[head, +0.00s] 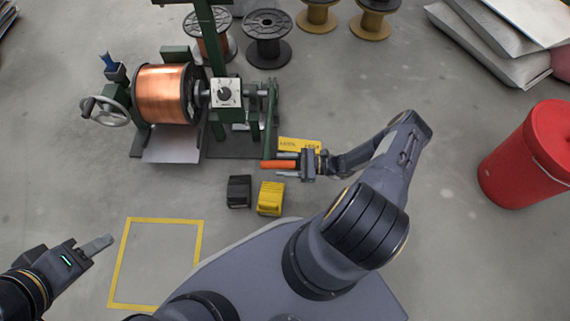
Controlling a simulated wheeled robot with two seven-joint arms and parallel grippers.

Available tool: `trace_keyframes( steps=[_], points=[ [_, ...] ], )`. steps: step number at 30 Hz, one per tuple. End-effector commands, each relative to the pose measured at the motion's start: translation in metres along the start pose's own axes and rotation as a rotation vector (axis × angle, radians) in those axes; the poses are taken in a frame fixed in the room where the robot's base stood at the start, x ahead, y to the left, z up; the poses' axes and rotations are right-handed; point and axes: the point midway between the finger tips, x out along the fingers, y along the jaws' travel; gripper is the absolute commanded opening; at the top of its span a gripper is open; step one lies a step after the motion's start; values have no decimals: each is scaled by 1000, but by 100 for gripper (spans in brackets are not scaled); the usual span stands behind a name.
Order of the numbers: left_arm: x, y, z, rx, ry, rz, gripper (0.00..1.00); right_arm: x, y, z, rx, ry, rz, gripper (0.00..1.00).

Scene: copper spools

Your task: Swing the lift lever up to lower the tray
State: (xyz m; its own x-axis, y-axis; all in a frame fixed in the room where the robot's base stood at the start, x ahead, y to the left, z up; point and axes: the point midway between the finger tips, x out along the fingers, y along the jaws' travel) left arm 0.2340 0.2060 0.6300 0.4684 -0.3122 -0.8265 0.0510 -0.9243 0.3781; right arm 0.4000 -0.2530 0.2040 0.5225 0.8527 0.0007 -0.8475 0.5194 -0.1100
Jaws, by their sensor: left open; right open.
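The lift lever's orange handle (277,165) points left, low at the right side of the green winding machine (218,130). My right gripper (287,165) is open, with one finger on each side of the handle's right end; I cannot tell whether they touch it. A light grey plate (170,152), perhaps the tray, lies under the copper spool (163,93). My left gripper (98,245) is open and empty at the lower left, far from the lever; its fingers overlap in this view.
A yellow label plate (300,144) is partly behind my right gripper. A black block (239,191) and a yellow block (271,198) sit on the floor below the handle. A red drum (528,155) stands at right. A yellow floor outline (113,270) is empty.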

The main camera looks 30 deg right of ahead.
Motion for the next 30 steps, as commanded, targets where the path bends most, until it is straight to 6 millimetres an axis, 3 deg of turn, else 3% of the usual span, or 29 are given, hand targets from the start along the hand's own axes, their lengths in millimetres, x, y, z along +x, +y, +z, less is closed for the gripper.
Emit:
trace_keyframes(
  steps=[2,13,23,30],
  points=[
    [0,0,0,0,0,0,45,0,0,0,0,0,0,48],
    [0,0,0,0,0,0,45,-1,0,0,-1,1,1,0],
    [-6,3,-3,0,0,0,45,-1,-3,12,17,1,1,0],
    [-29,13,-15,0,0,0,45,-2,-20,64,122,1,1,0]
  ],
)
